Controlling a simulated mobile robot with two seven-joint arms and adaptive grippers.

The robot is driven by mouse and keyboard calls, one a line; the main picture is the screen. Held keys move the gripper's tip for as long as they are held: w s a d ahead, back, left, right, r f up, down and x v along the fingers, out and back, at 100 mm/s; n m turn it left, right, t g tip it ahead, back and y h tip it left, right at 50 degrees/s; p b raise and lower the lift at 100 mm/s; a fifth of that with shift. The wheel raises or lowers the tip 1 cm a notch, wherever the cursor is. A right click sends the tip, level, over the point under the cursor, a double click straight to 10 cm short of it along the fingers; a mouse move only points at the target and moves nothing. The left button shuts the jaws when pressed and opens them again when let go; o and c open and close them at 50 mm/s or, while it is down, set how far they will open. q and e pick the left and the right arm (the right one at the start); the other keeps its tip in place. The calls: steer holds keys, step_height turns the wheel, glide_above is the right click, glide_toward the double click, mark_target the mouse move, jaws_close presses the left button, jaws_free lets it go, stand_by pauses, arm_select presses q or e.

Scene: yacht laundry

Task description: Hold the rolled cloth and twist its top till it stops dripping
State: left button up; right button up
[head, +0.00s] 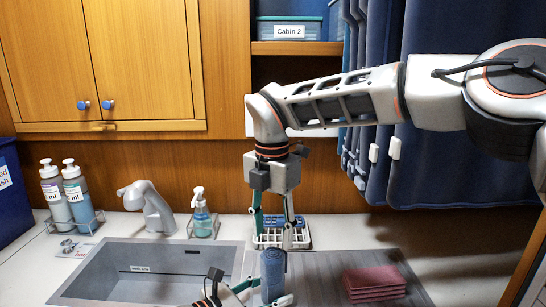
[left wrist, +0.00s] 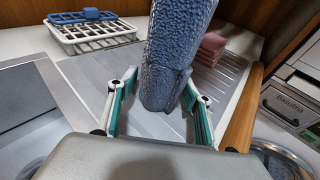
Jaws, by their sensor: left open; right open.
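The rolled blue cloth (head: 273,272) stands upright at the left end of the ribbed draining board (head: 325,270). My left gripper (head: 266,291) is low down with its fingers apart around the cloth's lower part. In the left wrist view the textured cloth (left wrist: 178,45) rises between the teal-padded fingers of this gripper (left wrist: 163,90), with gaps on both sides, so it is not clamped. My right gripper (head: 273,230) points down, open, just above the cloth's top. No drips can be made out.
The sink (head: 150,268) with its tap (head: 148,205) lies left. Folded red cloths (head: 373,282) lie on the board to the right. A white rack (head: 268,240) with a blue item stands behind. A soap bottle (head: 201,214) is back left. A blue curtain (head: 440,165) hangs right.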

arm_select(q)
steer(key=shift+s+a, duration=0.1)
stand_by(0.3)
steer(key=shift+v, duration=3.1)
steer(key=o, duration=0.5)
steer(key=shift+o, duration=0.2)
steer(key=shift+s+a, duration=0.1)
